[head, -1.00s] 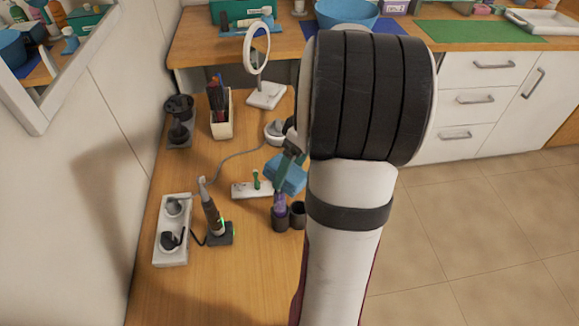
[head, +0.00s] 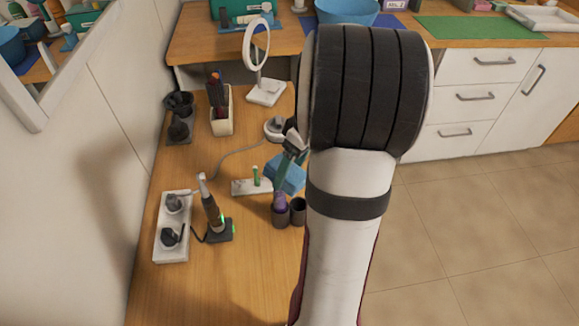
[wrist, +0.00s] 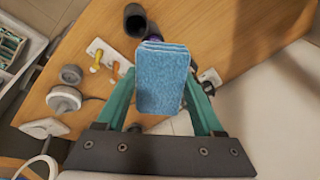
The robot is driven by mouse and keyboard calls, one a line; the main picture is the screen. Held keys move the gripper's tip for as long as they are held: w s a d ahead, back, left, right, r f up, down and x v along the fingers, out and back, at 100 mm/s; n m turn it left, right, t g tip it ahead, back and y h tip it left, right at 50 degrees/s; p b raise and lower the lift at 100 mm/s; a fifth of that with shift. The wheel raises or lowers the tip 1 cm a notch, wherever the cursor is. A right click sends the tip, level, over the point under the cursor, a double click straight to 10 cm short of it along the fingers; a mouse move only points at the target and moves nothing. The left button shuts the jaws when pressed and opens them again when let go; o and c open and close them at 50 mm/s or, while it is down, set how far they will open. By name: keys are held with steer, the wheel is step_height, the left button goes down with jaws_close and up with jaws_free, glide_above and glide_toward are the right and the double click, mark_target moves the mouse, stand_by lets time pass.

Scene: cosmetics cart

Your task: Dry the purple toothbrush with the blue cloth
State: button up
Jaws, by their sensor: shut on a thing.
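My gripper (head: 284,174) is shut on the folded blue cloth (head: 291,177). In the wrist view the cloth (wrist: 160,85) is a thick pad between the two teal fingers and hides what is behind it. The purple toothbrush (head: 280,201) stands in a dark cup (head: 281,218) on the wooden counter. In the head view the cloth and a fingertip are just above the toothbrush. In the wrist view only a little purple (wrist: 154,38) shows past the cloth's far edge. I cannot tell whether the cloth touches the toothbrush.
A second dark cup (head: 299,211) stands beside the first. A white holder (head: 243,188) with a green item is close on the left. The front counter is clear.

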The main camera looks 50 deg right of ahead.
steer(key=shift+f, duration=0.3)
